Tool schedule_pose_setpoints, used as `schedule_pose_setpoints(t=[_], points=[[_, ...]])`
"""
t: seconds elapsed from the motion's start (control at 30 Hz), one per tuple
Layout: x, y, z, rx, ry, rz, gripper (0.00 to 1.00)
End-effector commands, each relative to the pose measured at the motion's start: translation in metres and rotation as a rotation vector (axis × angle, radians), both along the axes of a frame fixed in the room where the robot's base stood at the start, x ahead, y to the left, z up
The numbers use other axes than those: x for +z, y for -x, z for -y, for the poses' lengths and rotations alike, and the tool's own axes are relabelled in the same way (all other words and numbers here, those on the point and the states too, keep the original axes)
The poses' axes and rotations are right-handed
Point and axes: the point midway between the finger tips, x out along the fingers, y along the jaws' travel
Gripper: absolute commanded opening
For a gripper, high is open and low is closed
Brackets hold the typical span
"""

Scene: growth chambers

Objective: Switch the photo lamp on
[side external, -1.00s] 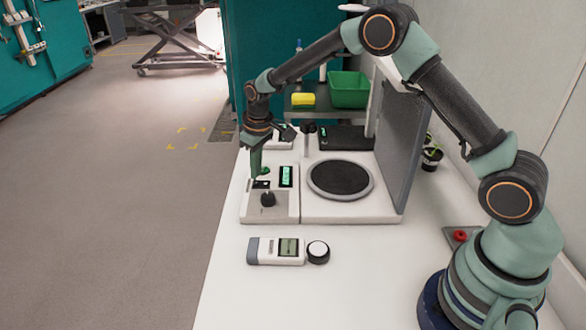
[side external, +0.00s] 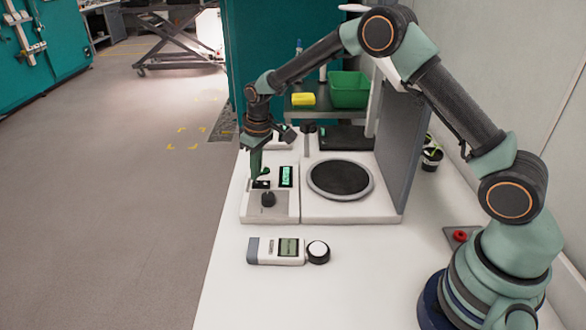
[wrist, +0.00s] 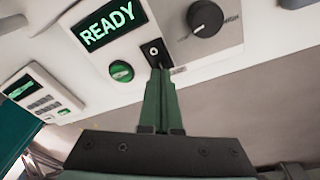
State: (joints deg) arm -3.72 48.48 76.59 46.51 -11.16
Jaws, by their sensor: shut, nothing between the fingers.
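The control panel's black switch (wrist: 154,52) carries a small pale ring mark. It also shows in the side view (side external: 261,184), just left of the panel display. My gripper (wrist: 160,72) is shut and empty, with its fingertips at the lower edge of the switch; whether they touch it I cannot tell. In the side view my gripper (side external: 256,176) points down over the panel. The lit display (wrist: 109,24) reads READY in green. A green round knob (wrist: 121,71) sits beside the switch, and a larger black knob (wrist: 205,18) is on its other side. No lamp is clearly identifiable.
A round dark plate (side external: 340,178) lies right of the panel, before a grey upright screen (side external: 400,140). A handheld meter (side external: 277,250) with a round sensor (side external: 318,252) lies in front. A red button (side external: 460,236) is near my base.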

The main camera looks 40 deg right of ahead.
Motion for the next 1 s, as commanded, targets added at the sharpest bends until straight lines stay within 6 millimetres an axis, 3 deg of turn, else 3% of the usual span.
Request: schedule_pose_setpoints(t=[1.0], points=[[-0.013, 0.0, 0.0, 0.0, 0.0, 0.0, 0.0]])
